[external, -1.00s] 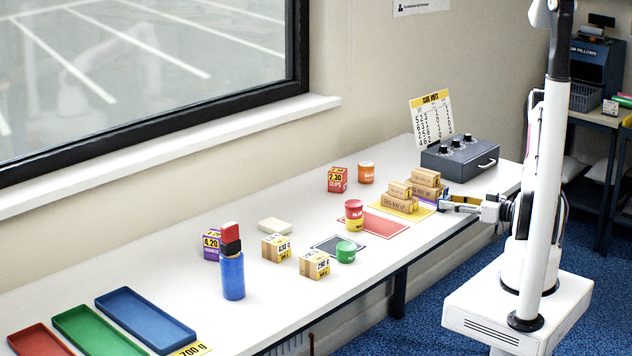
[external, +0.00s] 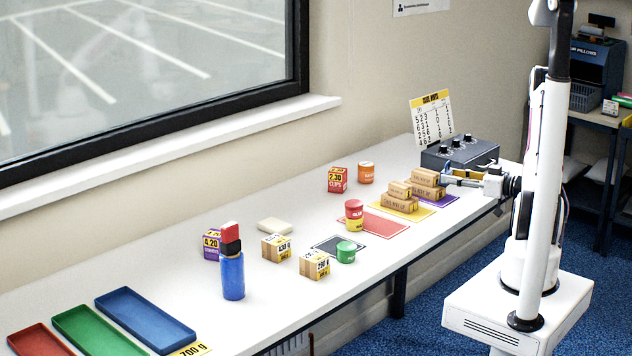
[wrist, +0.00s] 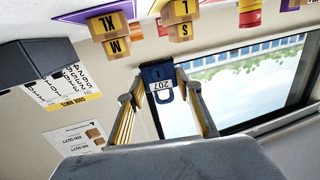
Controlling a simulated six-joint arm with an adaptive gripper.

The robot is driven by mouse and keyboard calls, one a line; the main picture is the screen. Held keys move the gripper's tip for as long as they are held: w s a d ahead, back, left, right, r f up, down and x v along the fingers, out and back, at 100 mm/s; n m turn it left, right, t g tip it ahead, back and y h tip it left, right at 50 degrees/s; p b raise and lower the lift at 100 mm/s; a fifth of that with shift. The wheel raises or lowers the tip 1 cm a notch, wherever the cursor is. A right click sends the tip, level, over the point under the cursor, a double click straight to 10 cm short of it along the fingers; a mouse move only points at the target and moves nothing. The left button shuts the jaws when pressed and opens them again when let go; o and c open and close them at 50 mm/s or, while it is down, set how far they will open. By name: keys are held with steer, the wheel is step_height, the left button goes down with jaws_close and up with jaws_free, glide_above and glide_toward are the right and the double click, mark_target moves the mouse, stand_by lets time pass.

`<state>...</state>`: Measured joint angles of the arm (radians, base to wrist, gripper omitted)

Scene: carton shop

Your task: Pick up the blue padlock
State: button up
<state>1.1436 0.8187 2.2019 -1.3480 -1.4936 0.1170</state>
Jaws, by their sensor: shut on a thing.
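The blue padlock (wrist: 155,73) shows in the wrist view, with a white tag reading 207 and its shackle toward my palm. My gripper (wrist: 160,92) is shut on it, one finger on each side. In the external view my gripper (external: 446,179) is over the far right of the bench, beside the stacked cartons and in front of the grey box. The padlock is too small there to make out clearly.
Stacked cartons (external: 401,204) stand on a yellow mat just left of my gripper. A purple mat (external: 438,201) lies below it. The grey box with knobs (external: 460,155) is close behind. Cans, price cubes, a blue bottle (external: 232,277) and coloured trays are farther left.

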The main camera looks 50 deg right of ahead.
steer(key=shift+r, duration=0.9)
steer(key=shift+a, duration=0.1)
